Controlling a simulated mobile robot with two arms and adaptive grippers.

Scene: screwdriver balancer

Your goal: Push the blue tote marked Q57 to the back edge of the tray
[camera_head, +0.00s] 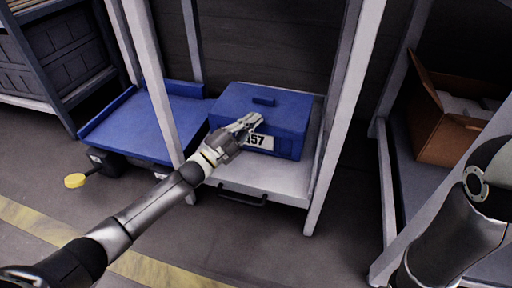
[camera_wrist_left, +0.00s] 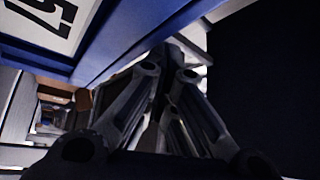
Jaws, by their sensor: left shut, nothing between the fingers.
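The blue tote (camera_head: 283,110) with a white label sits on the light grey tray (camera_head: 240,178); "57" shows on the label in the head view, the rest is covered by my gripper. My left gripper (camera_head: 254,119) is shut and empty, in front of the tote's label side near its top edge. I cannot tell whether it touches the tote. In the left wrist view the tote's front and label (camera_wrist_left: 52,22) fill the upper left, close to the fingers (camera_wrist_left: 175,75). My right gripper is out of view; only part of that arm shows at the right.
White upright posts (camera_head: 340,120) flank the tray. A blue platform cart (camera_head: 145,125) with a yellow knob stands to the left. A cardboard box (camera_head: 440,130) sits on the shelf to the right. The tray has a black handle (camera_head: 243,200) at its front.

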